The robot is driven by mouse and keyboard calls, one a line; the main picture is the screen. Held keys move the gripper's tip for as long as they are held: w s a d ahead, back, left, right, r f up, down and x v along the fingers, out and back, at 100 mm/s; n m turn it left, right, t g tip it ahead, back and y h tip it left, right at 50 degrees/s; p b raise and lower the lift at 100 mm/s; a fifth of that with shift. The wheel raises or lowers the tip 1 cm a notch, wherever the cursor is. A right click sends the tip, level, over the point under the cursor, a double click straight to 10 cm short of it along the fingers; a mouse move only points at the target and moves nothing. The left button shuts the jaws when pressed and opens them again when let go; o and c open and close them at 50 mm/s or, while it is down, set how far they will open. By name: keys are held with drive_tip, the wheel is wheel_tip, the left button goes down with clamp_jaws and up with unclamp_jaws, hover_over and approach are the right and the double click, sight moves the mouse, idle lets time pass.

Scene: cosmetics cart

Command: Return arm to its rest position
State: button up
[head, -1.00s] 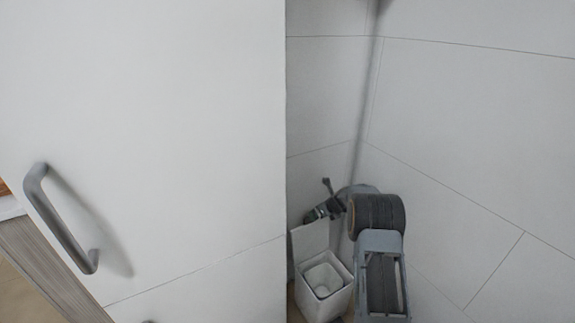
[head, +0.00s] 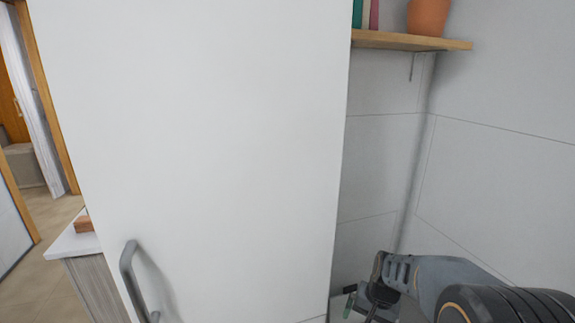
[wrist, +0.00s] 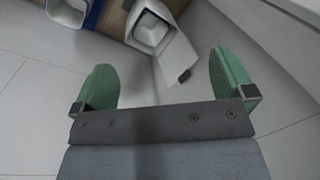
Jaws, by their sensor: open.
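My gripper (wrist: 166,80) is open in the wrist view, with its two green fingers wide apart and nothing between them. In the head view my gripper (head: 352,304) shows small and partly cut off at the bottom, just right of the white door's edge. My grey arm reaches it from the lower right corner. The arm is bent and out in front of me, near the tiled corner.
A tall white door (head: 190,140) with a grey handle (head: 136,280) fills the left and middle. A wooden shelf (head: 445,44) holds a terracotta pot (head: 428,17) and books. A white square container (wrist: 152,30) stands beyond the fingers. Open floor lies far left.

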drive_tip(key=s+a+r+n+t+p, duration=0.1)
drive_tip(key=s+r+p, duration=0.3)
drive_tip(key=r, duration=0.5)
drive_tip(key=s+a+r+n+t+h+p, duration=0.1)
drive_tip(key=s+a+r+n+t+p, duration=0.1)
drive_tip(key=s+r+n+p, duration=0.2)
drive_tip(key=s+r, duration=0.3)
drive_tip(key=r, duration=0.3)
drive_tip(key=shift+s+a+h+p, duration=0.25)
drive_tip(key=shift+a+h+p, duration=0.05)
drive_tip(key=shift+c, duration=0.2)
